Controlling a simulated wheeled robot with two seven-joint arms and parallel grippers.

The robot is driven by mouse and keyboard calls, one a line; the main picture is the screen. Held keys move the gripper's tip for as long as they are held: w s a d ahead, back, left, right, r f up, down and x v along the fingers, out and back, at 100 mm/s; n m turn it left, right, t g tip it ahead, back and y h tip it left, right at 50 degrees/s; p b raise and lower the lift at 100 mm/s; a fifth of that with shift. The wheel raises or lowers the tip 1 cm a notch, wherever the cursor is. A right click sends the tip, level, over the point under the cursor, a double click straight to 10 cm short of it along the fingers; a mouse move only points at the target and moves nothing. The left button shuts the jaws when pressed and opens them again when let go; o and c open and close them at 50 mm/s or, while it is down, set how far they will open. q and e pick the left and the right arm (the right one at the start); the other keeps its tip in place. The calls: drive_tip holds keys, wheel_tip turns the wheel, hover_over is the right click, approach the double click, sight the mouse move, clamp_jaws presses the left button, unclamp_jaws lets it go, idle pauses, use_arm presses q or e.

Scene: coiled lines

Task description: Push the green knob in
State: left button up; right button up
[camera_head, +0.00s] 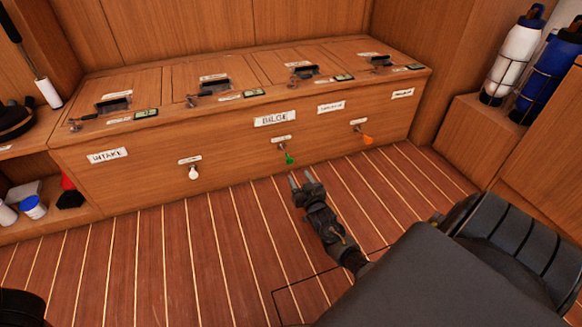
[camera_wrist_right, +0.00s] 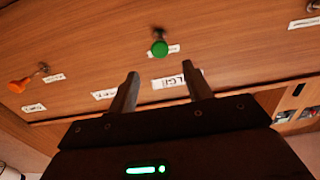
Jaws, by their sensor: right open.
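The green knob (camera_head: 289,159) sticks out on a short stem from the front of the wooden bench, below the BILGE label (camera_head: 275,118). In the right wrist view the green knob (camera_wrist_right: 159,48) shows beyond the fingertips, roughly between them and a little higher in the picture. My right gripper (camera_head: 306,178) is open and empty, just in front of the knob, and looks apart from it. In the right wrist view the right gripper (camera_wrist_right: 160,80) has its two fingers spread. My left gripper is not in view.
A white knob (camera_head: 193,173) and an orange knob (camera_head: 362,137) sit on the same bench front, left and right of the green one. Bottles (camera_head: 512,55) stand in racks at the right. The striped floor (camera_head: 130,255) before the bench is clear.

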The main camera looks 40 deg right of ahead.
sight(291, 162)
drive_tip(key=b+x, duration=0.2)
drive_tip(key=x, duration=0.1)
drive_tip(key=b+x, duration=0.2)
drive_tip(key=x, duration=0.2)
drive_tip(key=shift+w+d+f, duration=0.1)
drive_tip(key=shift+w+f, duration=0.1)
drive_tip(key=shift+f, duration=0.05)
drive_tip(key=shift+w+d+r+b, duration=0.15)
drive_tip(key=shift+w+d+b, duration=0.05)
drive_tip(key=shift+w+b, duration=0.4)
drive_tip(key=shift+w, duration=0.1)
drive_tip(key=shift+c, duration=0.3)
clamp_jaws()
